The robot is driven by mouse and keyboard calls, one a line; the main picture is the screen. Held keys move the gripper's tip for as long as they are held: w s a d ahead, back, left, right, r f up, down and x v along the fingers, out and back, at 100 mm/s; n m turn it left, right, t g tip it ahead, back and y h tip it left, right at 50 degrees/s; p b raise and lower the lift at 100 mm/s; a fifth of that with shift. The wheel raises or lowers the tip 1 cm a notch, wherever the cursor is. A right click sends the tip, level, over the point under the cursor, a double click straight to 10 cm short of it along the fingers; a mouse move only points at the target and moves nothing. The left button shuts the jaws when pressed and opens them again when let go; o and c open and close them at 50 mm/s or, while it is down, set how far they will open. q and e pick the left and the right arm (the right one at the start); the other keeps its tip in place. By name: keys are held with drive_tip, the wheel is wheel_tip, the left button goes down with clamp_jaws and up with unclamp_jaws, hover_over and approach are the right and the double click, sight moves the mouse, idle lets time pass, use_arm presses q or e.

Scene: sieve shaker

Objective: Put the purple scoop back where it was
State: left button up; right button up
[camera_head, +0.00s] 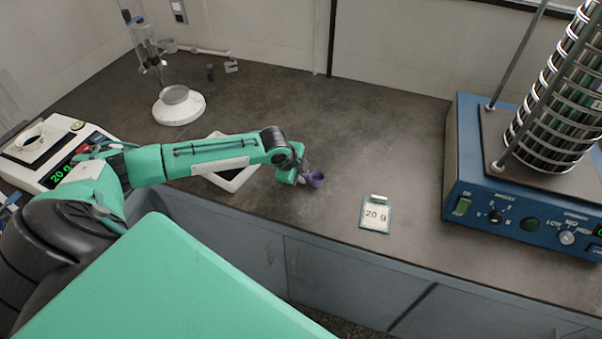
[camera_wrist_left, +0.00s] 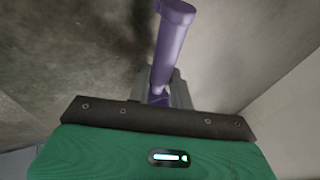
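The purple scoop (camera_head: 317,180) is in my left gripper (camera_head: 303,175), over the dark bench in the middle of the head view. Only its small cup shows there, just past the fingertips. In the left wrist view, the scoop's purple handle (camera_wrist_left: 172,45) rises from between the grey fingers (camera_wrist_left: 168,92), which are closed around it. I cannot tell from these views whether the scoop touches the bench. My right gripper is not in view.
A white-rimmed tray (camera_head: 238,184) lies partly under my left forearm. The blue sieve shaker (camera_head: 462,165) is at right, a balance (camera_head: 62,135) reading 20 g at left, a white round-based vessel (camera_head: 180,112) behind.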

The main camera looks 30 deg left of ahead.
use_arm(q)
drive_tip(key=shift+s+d+f, duration=0.1)
drive_tip(key=shift+s+f, duration=0.3)
drive_tip(key=shift+f, duration=0.25)
drive_tip(key=shift+r, duration=0.1)
drive_tip(key=shift+w+r, duration=0.1)
drive_tip(key=shift+r, duration=0.15)
drive_tip(key=w+b+v, duration=0.1)
drive_tip(key=v, duration=1.1)
drive_tip(key=shift+r, duration=0.55)
drive_tip(key=shift+s, duration=0.1)
